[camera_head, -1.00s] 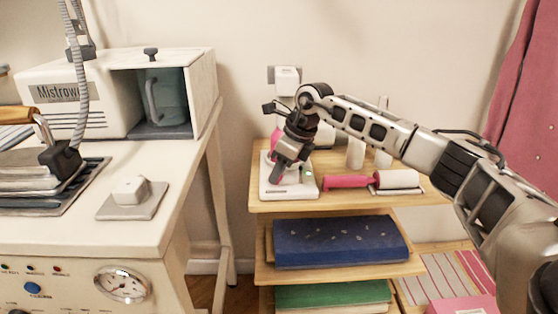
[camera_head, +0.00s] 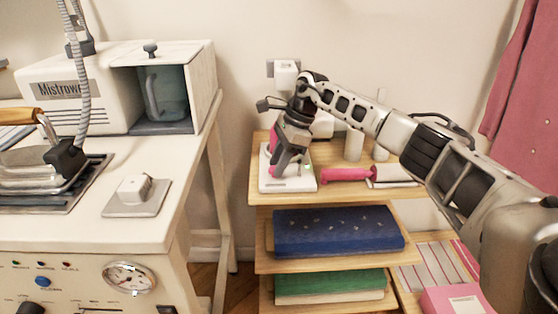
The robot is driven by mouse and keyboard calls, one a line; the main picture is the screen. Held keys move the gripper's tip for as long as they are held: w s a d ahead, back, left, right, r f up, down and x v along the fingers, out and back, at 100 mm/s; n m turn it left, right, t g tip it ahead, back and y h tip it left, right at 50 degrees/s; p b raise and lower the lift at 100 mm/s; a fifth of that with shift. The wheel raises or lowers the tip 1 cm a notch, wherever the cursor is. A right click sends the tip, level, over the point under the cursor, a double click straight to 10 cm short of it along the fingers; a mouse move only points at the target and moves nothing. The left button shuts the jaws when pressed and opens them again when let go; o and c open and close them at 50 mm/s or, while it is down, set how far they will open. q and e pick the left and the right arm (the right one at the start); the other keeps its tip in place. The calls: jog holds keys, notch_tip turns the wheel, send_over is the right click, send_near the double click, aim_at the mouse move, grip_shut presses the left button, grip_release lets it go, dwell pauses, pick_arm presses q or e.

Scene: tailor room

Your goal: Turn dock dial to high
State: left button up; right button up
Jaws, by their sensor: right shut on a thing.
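The white dock (camera_head: 291,185) sits on the wooden shelf's top, with a small green light near its right side. My right gripper (camera_head: 283,166) comes down over the dock from above, its dark fingers shut at the dock's top, where they and the hand hide the dial. The dial's setting cannot be read. A pink part (camera_head: 276,137) shows behind the gripper, partly hidden by it. My left gripper is not in view.
A pink-handled roller (camera_head: 350,174) lies right of the dock, with white cylinders behind it. A blue folded cloth (camera_head: 335,231) and a green one (camera_head: 325,284) fill lower shelves. The white worktable (camera_head: 95,228) with an iron stands left. A pink garment hangs at right.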

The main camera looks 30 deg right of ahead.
dwell(0.4)
jog(key=o, duration=1)
jog(key=shift+c, duration=0.2)
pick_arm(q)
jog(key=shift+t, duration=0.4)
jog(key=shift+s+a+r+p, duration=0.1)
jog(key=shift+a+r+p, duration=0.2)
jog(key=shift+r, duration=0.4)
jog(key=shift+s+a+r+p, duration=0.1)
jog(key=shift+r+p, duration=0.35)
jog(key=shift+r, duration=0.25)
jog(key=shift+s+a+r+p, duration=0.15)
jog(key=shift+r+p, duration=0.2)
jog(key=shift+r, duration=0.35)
pick_arm(e)
jog(key=v, duration=1.6)
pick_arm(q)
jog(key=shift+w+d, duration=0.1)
pick_arm(e)
jog(key=shift+a, duration=0.15)
